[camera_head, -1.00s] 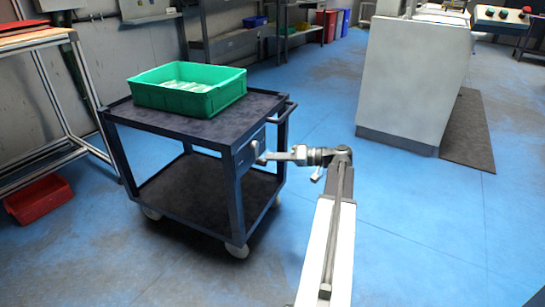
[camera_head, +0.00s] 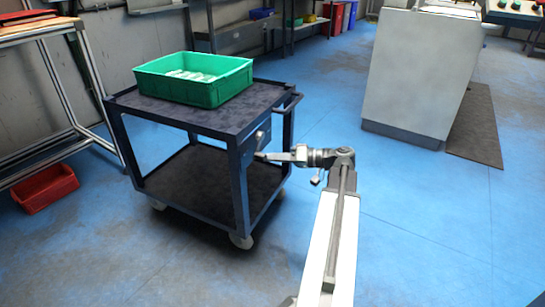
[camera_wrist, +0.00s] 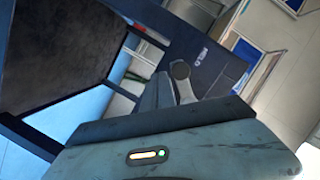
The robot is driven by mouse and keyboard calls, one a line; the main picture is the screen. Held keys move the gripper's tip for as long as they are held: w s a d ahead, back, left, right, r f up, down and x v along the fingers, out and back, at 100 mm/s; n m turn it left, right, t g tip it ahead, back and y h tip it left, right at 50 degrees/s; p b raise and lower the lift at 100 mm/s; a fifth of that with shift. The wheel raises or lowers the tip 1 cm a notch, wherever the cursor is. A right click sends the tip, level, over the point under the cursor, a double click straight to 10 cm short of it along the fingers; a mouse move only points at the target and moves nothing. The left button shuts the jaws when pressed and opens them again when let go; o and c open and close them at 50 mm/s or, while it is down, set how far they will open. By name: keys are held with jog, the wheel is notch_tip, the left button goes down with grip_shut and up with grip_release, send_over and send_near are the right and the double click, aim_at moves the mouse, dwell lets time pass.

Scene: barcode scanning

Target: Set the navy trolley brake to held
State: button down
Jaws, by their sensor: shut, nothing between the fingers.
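The navy trolley (camera_head: 180,121) stands left of centre in the head view. Its brake panel (camera_head: 249,148) is on the right end, below the handle. In the wrist view the panel (camera_wrist: 222,68) carries small pale lettering that I cannot read surely. My gripper (camera_head: 262,155) is shut and empty, close to the panel and just below the lever's knob. In the wrist view a dark finger (camera_wrist: 150,96) is beside the lever; I cannot tell whether they touch.
A green bin (camera_head: 180,93) with pale items sits on the trolley's top. A red bin (camera_head: 46,190) lies under a bench at the left. A pale cabinet (camera_head: 412,80) and dark mat (camera_head: 474,125) stand at the right. The blue floor in front is clear.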

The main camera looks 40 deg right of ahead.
jog(key=shift+a, duration=0.15)
dwell(0.6)
jog(key=s+d+f+b, duration=0.2)
jog(key=s+d, duration=0.5)
jog(key=d, duration=0.2)
jog(key=shift+s+f, duration=0.15)
dwell(0.4)
